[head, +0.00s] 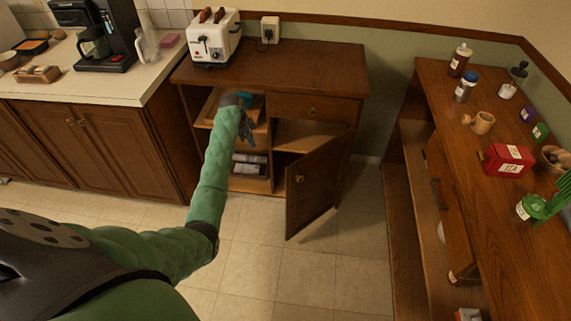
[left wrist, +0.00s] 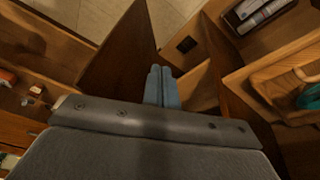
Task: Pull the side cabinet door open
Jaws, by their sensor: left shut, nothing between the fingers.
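The side cabinet door (head: 318,185) in the head view stands swung well out from the wooden cabinet (head: 335,72), with a round knob (head: 299,178) on its front face. It also shows in the left wrist view (left wrist: 122,62) as a dark panel, left of the fingers. My left gripper (head: 247,138) is at the cabinet's open front, left of the door. In the left wrist view the blue fingers (left wrist: 162,86) are together and empty, pointing toward the opening between the door and the cabinet. My right gripper is not in view.
Folded items (head: 250,165) lie on a lower shelf. A toaster (head: 212,40) stands on top. A long wooden sideboard (head: 470,150) stands at right. The tiled floor (head: 290,270) in front is clear.

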